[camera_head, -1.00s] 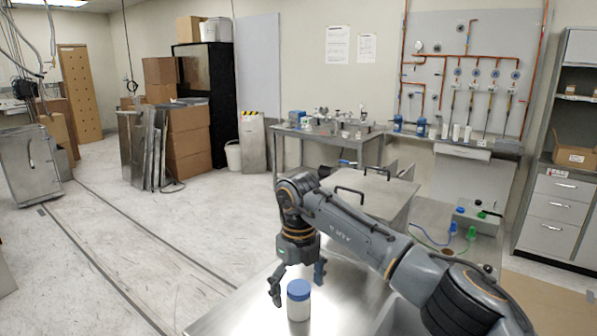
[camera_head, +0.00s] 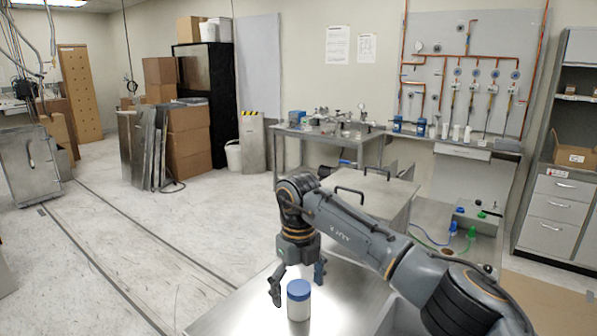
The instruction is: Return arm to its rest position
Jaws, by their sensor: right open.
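My right arm comes in from the lower right over a shiny metal table (camera_head: 235,318). Its gripper (camera_head: 298,287) points down and is open, with one finger on each side at the far side of a white jar with a blue lid (camera_head: 299,301). The jar stands upright on the table. In the picture the left finger is just left of the jar and the right finger shows above and behind it; I cannot tell whether either touches it. My left gripper is not in view.
A metal box with black handles (camera_head: 370,191) stands behind my arm. Blue and green connectors (camera_head: 472,232) with tubing lie on the bench at the right. A workbench (camera_head: 330,135) with fittings stands farther back. The floor (camera_head: 150,240) at left is open.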

